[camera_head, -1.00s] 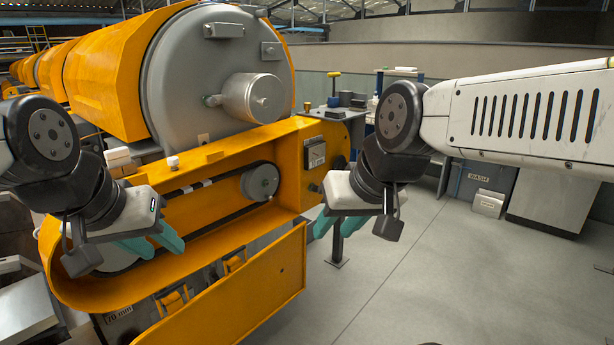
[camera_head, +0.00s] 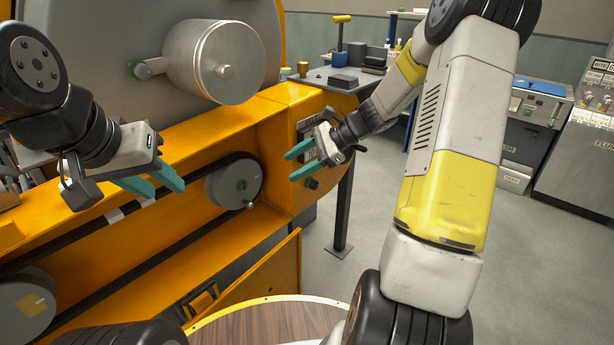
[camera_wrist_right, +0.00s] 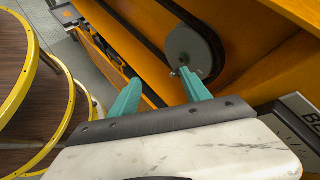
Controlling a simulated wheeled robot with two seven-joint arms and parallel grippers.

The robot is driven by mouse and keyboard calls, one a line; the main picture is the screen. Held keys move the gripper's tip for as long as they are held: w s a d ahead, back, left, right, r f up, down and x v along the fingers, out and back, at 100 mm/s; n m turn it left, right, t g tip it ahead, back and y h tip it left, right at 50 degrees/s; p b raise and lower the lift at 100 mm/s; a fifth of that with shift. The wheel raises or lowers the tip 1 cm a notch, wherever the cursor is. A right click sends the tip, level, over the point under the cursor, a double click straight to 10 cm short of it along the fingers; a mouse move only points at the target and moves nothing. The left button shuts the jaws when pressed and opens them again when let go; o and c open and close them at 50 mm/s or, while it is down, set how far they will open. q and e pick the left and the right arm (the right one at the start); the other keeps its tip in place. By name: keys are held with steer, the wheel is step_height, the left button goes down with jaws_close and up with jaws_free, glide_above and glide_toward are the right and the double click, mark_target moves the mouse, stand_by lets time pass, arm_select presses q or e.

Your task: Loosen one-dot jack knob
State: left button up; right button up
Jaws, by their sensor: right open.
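I cannot make out a one-dot mark in any view. A small dark knob (camera_head: 312,183) sits on the right end of the orange housing (camera_head: 285,130), below a dial plate (camera_head: 305,132); I cannot tell whether it is the jack knob. My right gripper (camera_head: 290,166) is open and empty in front of that end, close to the knob. In the right wrist view its two teal fingers (camera_wrist_right: 160,80) are spread, with a grey pulley (camera_wrist_right: 190,47) beyond them and a small bolt by its rim. My left gripper (camera_head: 166,190) is open and empty above the belt, left of the pulley.
A grey drum with a silver cylinder (camera_head: 214,62) stands behind the housing. A black belt (camera_head: 150,200) runs along its front. A round wooden table with a yellow rim (camera_head: 270,325) is at the bottom.

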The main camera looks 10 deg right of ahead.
steer(key=w+d+f+m+t+y, duration=0.35)
steer(key=w+d+f+m, duration=0.25)
steer(key=w+f+m, duration=0.3)
steer(key=m+t+h, duration=0.3)
steer(key=m+t, duration=0.5)
steer(key=m, duration=0.3)
glide_toward(317, 186)
steer(key=x, duration=0.2)
steer(key=shift+x, duration=3.75)
jaws_close()
